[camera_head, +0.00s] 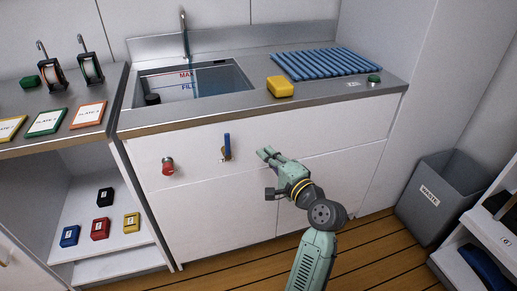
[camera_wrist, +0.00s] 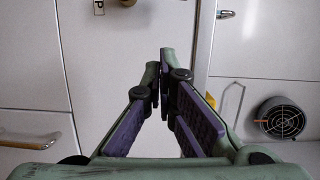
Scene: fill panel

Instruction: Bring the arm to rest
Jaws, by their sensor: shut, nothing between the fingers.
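My gripper (camera_head: 266,155) is in front of the white cabinet below the sink counter, in the head view. It points toward the cabinet front, to the right of a blue lever. In the wrist view my gripper (camera_wrist: 166,62) has its fingertips together with nothing between them. The pale green arm rises from the bottom of the head view. The wrist view shows white cabinet panels and a round dark vent (camera_wrist: 282,118) at the right.
The blue lever (camera_head: 227,145) and a red knob (camera_head: 167,166) stick out of the cabinet front. The sink (camera_head: 240,88), yellow sponge (camera_head: 280,87) and blue ribbed mat (camera_head: 322,63) are on the counter above. A grey waste bin (camera_head: 425,205) stands at the right. Wooden floor lies between.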

